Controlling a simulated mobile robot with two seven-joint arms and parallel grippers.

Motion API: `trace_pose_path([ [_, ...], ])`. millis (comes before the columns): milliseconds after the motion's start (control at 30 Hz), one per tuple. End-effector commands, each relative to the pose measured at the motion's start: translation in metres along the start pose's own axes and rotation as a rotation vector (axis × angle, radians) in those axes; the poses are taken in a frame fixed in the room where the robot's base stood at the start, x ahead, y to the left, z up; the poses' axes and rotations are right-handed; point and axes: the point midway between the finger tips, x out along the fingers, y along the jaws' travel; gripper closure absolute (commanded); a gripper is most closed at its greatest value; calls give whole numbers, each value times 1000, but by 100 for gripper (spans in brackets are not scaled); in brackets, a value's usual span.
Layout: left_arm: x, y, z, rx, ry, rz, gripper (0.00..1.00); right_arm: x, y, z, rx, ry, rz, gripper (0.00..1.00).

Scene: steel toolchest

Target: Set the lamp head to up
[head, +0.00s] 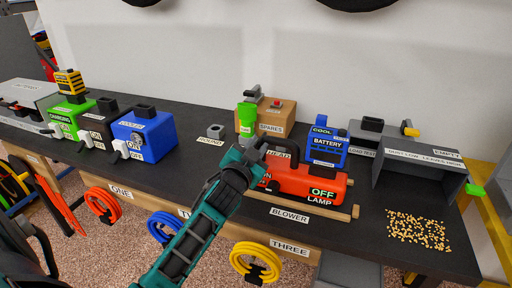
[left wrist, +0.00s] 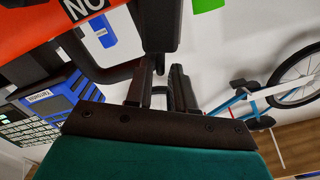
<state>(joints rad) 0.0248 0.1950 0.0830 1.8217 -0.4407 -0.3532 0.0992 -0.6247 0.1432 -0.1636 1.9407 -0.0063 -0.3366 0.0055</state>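The lamp (head: 310,181) is an orange-red unit on the front of the dark bench, with an "OFF" label on its front and a "LAMP" label below. A "HEAD" label (head: 280,153) shows at its upper left, beside a dark part. My left gripper (head: 262,146) is at this upper left end. In the left wrist view the lamp (left wrist: 35,20) fills the upper left, and a black block stands just beyond my left fingertips (left wrist: 162,72). A narrow gap shows between the fingers, with nothing clearly held. The gripper partly hides the lamp's left end. My right gripper is not seen.
A blue battery unit (head: 327,147) stands behind the lamp, and a spares box (head: 272,118) with a green item beside it. A grey open bin (head: 420,178) and loose yellow pellets (head: 416,230) lie right.

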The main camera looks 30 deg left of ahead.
Motion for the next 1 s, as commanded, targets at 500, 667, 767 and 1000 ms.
trace_pose_path([
  [500,0,0,0,1,0,0,100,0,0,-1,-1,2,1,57],
  [667,0,0,0,2,0,-1,100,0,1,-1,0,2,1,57],
  [767,0,1,-1,19,-1,-1,100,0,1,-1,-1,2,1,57],
  [1000,0,29,-5,296,0,-2,100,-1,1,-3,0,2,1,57],
])
